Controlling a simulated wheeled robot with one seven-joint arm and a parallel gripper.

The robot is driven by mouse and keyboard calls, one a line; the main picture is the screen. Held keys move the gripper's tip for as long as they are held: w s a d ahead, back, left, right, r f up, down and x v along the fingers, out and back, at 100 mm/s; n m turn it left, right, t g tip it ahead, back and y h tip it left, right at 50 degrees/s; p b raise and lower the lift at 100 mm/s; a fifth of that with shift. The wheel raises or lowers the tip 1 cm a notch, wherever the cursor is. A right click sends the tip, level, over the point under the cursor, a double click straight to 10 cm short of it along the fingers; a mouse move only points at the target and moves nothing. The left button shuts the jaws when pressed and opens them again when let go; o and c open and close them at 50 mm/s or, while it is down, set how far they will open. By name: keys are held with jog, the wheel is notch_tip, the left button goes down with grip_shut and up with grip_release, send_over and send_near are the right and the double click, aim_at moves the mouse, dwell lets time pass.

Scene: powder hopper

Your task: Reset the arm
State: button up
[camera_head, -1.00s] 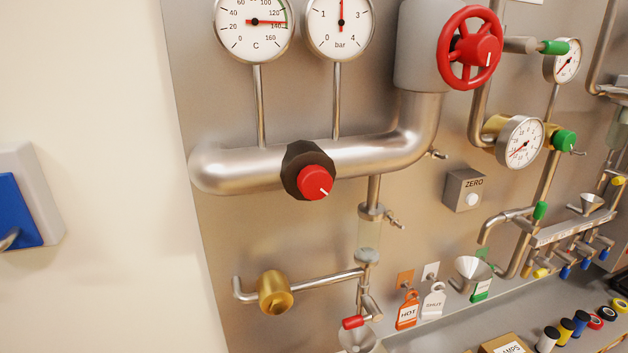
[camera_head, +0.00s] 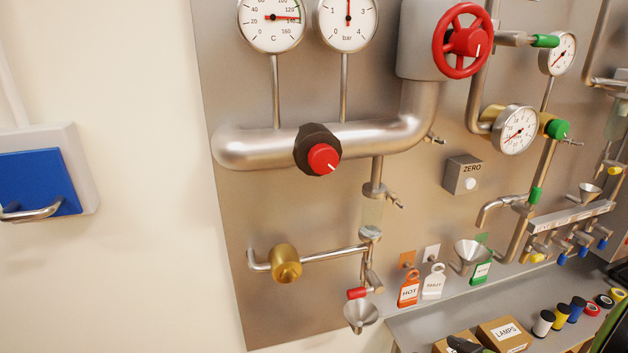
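My gripper is not in view, and I cannot make out my arm. A small dark shape (camera_head: 466,345) is cut off by the bottom edge, over a cardboard box; I cannot tell what it is. The steel panel (camera_head: 235,225) fills the middle and right. It bears a thick pipe (camera_head: 255,146) with a red-capped black knob (camera_head: 322,158), a red handwheel (camera_head: 465,40) at the top, and two round dials marked C (camera_head: 271,20) and bar (camera_head: 347,18).
A blue wall box (camera_head: 40,182) with a metal handle is at the left. A brass valve (camera_head: 286,263), funnel (camera_head: 361,315) and hanging tags (camera_head: 409,290) stick out low on the panel. A shelf (camera_head: 415,325) at lower right bears a LAMPS box (camera_head: 505,333) and several spools.

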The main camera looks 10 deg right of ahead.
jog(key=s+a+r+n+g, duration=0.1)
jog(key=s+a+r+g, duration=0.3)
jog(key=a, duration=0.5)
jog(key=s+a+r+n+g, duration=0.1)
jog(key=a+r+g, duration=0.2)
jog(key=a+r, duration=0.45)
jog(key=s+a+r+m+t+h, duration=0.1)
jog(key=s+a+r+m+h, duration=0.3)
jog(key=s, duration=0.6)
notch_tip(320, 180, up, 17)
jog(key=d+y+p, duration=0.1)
jog(key=p, duration=1.4)
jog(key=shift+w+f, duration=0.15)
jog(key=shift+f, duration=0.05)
